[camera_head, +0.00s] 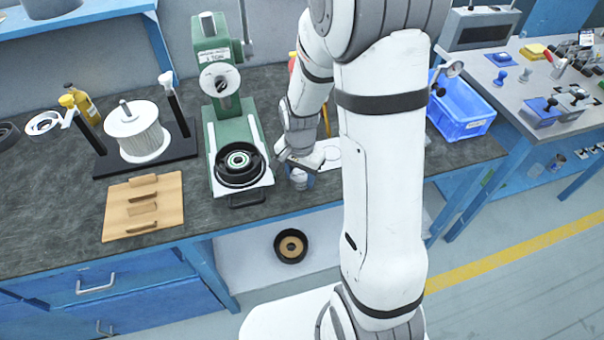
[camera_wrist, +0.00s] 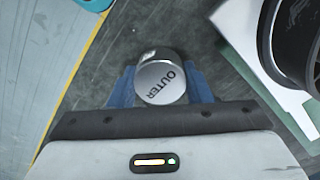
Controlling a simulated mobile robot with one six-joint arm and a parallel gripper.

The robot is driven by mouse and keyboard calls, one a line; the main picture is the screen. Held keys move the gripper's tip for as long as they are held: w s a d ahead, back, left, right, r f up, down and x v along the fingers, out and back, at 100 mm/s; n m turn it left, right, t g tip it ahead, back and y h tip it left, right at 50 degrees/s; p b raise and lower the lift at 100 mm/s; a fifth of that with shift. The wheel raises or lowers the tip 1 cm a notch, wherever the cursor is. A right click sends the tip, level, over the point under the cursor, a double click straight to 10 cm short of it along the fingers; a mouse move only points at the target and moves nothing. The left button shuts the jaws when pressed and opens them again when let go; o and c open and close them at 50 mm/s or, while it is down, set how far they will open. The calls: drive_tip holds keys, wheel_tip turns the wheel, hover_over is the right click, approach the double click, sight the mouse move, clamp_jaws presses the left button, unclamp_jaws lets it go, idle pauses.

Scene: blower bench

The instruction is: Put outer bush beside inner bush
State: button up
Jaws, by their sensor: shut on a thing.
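The outer bush is a short silver cylinder marked "OUTER" (camera_wrist: 161,84) in the wrist view. My gripper (camera_wrist: 160,92) is shut on it, with one blue finger on each side. In the head view my gripper (camera_head: 300,177) is low at the bench's front edge, just right of the green press, and the bush (camera_head: 299,175) shows small and partly covered there. I cannot tell whether the bush touches the bench. I cannot make out an inner bush in either view.
The green arbor press (camera_head: 233,128) carries a black ringed part (camera_head: 240,162). A wooden board (camera_head: 143,225) lies to its left, near a white spool (camera_head: 138,138). A blue bin (camera_head: 462,112) stands right of my arm. A black ring (camera_head: 291,246) lies on the lower shelf.

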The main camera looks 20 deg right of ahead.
sight(300, 175)
drive_tip(key=shift+f, duration=0.2)
drive_tip(key=o, duration=1.1)
drive_tip(key=shift+r, duration=0.1)
drive_tip(key=shift+o, duration=0.2)
wheel_tip(300, 175, up, 12)
drive_tip(key=s+r+n+t, duration=0.1)
drive_tip(key=s+r+n, duration=0.2)
drive_tip(key=s, duration=0.4)
drive_tip(key=s+r+n+t, duration=0.1)
drive_tip(key=s+r+n, duration=0.3)
drive_tip(key=s+n, duration=0.2)
drive_tip(key=shift+s+d+r+t+p, duration=0.25)
drive_tip(key=shift+s+t+p, duration=0.1)
drive_tip(key=shift+s, duration=0.2)
